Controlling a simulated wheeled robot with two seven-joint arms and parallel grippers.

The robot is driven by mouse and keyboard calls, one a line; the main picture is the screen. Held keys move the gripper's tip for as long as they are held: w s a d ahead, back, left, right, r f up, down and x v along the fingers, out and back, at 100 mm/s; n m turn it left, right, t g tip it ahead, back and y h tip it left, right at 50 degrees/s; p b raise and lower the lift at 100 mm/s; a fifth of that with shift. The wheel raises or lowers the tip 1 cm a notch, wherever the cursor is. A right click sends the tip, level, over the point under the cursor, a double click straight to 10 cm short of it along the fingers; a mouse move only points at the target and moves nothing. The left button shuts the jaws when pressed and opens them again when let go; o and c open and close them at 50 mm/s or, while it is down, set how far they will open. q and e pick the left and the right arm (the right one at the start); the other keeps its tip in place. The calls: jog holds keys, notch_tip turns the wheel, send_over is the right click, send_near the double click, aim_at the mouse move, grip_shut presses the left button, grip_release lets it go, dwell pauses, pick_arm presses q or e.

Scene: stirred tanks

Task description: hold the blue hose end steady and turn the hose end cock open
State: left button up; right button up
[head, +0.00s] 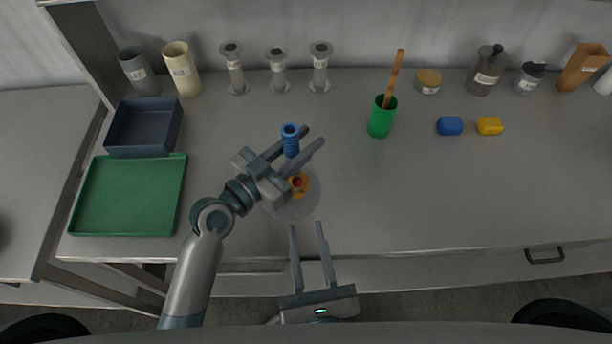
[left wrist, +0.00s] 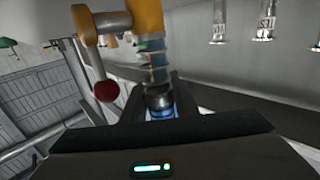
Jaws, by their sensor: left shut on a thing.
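The blue hose end (head: 291,141) stands up as a ribbed blue piece over the counter. My left gripper (head: 314,137) is shut around it; a bit of blue also shows between the fingers in the left wrist view (left wrist: 161,112). The yellow-orange cock (head: 299,186) is just below the left gripper in the head view, and its yellow body also shows in the left wrist view (left wrist: 146,16). Its red ball knob (left wrist: 106,91) hangs on a lever at the left. My right gripper (head: 307,226) is open and empty in front of the counter edge, apart from the cock.
A round grey disc (head: 309,204) lies around the cock. A green tray (head: 130,200) and a dark blue bin (head: 145,127) are at the left. A green cup (head: 381,120) with a wooden stick stands to the right. Bottles and metal fittings line the back. The front right counter is clear.

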pick_arm(q)
jog(key=shift+f, duration=0.1)
dwell(0.3)
jog(key=o, duration=1.2)
jog(key=v, duration=1.2)
